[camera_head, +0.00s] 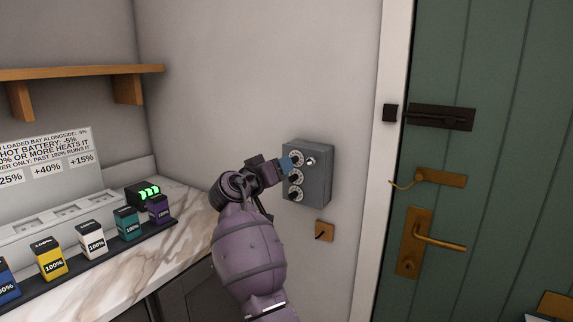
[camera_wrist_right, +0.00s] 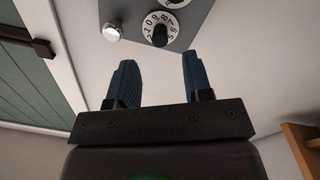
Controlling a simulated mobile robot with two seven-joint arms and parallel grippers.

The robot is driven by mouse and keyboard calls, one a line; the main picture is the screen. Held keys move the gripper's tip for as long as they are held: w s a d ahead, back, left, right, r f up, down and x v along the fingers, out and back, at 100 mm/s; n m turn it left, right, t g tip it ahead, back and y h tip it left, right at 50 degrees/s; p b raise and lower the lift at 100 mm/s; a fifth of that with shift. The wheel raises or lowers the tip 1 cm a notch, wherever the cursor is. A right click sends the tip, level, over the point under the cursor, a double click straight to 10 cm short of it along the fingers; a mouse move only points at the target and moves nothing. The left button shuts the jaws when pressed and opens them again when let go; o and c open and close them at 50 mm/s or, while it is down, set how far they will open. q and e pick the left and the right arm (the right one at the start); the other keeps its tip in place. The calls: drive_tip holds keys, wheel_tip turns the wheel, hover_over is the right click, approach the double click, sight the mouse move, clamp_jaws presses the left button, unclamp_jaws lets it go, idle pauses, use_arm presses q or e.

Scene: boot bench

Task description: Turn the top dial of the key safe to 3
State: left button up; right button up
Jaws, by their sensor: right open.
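The grey key safe (camera_head: 318,178) is fixed to the wall, with a column of white numbered dials on its left side. The top dial (camera_head: 296,158) has a black knob and is partly beside my blue fingertips. In the right wrist view, upside down, the top dial (camera_wrist_right: 160,30) shows several digits around its black knob; which digit is set cannot be told. My right gripper (camera_head: 284,164) is at the safe's left edge by the top dial. In the wrist view its blue fingers (camera_wrist_right: 158,75) are spread apart, with nothing between them. My left gripper is out of view.
A silver knob (camera_head: 311,161) sits right of the top dial. A small wooden plate (camera_head: 324,231) is below the safe. The green door (camera_head: 490,140) with brass handle is at right. A marble counter (camera_head: 150,250) with several coloured batteries is at left, under a wooden shelf (camera_head: 80,72).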

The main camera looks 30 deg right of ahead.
drive_tip(key=v, duration=0.5)
drive_tip(key=shift+s+a, duration=0.1)
drive_tip(key=shift+a, duration=0.2)
